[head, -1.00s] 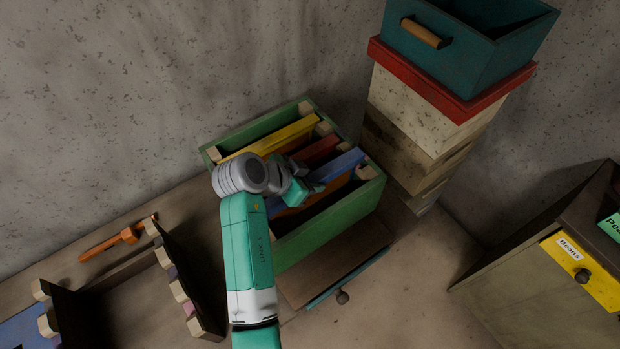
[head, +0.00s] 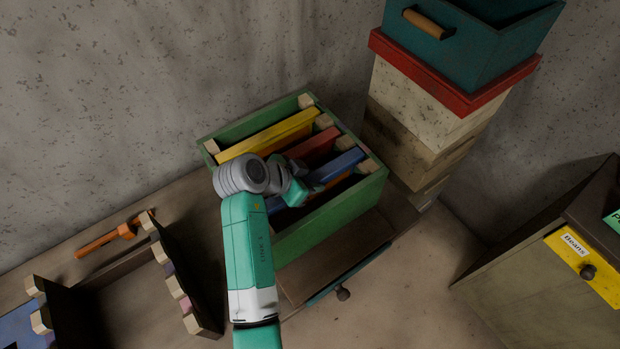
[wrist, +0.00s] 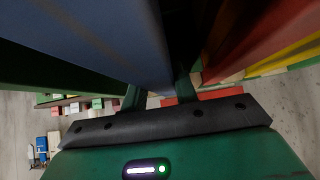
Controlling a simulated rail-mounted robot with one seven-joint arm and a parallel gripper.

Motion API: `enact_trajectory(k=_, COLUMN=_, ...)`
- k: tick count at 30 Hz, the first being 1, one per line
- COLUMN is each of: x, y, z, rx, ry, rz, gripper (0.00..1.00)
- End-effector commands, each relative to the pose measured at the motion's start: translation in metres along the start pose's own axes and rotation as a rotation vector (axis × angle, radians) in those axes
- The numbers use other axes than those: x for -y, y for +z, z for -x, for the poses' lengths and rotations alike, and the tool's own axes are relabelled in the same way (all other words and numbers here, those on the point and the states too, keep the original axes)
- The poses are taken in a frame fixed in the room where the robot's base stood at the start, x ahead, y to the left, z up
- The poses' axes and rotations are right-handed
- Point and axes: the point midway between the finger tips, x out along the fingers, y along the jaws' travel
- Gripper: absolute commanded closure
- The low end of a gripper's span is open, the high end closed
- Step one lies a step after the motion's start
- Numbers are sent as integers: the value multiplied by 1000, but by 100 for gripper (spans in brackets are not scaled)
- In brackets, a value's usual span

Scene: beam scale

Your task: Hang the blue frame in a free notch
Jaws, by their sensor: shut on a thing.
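The blue frame (head: 345,164) is in the green box (head: 325,225), at the near side of the red frame (head: 315,147) and the yellow frame (head: 265,137). My gripper (head: 308,188) is shut on the blue frame's top bar. In the wrist view the blue frame (wrist: 100,35) fills the upper left, with the fingers (wrist: 158,92) at its edge. Pale wooden blocks (head: 369,166) along the box's rims bound the notches. The arm hides part of the blue frame's left end, so I cannot tell whether both ends rest in notches.
A dark box with notched rims (head: 175,285) stands at the lower left. An orange-handled tool (head: 105,240) lies behind it. Stacked boxes (head: 435,115) with a teal drawer on top rise at the right. A cabinet (head: 540,250) stands far right.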

Motion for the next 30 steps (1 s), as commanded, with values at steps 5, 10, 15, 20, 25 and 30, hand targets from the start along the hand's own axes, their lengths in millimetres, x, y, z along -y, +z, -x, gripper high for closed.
enact_trajectory(k=5, x=0, y=3, z=-4, rx=-2, ry=-1, rz=-1, gripper=100)
enact_trajectory(k=10, x=0, y=4, z=-5, rx=-2, ry=-2, rz=-1, gripper=59)
enact_trajectory(k=15, x=0, y=5, z=-5, rx=-1, ry=-1, rz=0, gripper=46)
enact_trajectory(k=20, x=0, y=6, z=-6, rx=1, ry=1, rz=1, gripper=36)
enact_trajectory(k=25, x=0, y=6, z=-6, rx=1, ry=1, rz=0, gripper=24)
enact_trajectory(k=30, x=0, y=6, z=-6, rx=0, ry=0, rz=0, gripper=24)
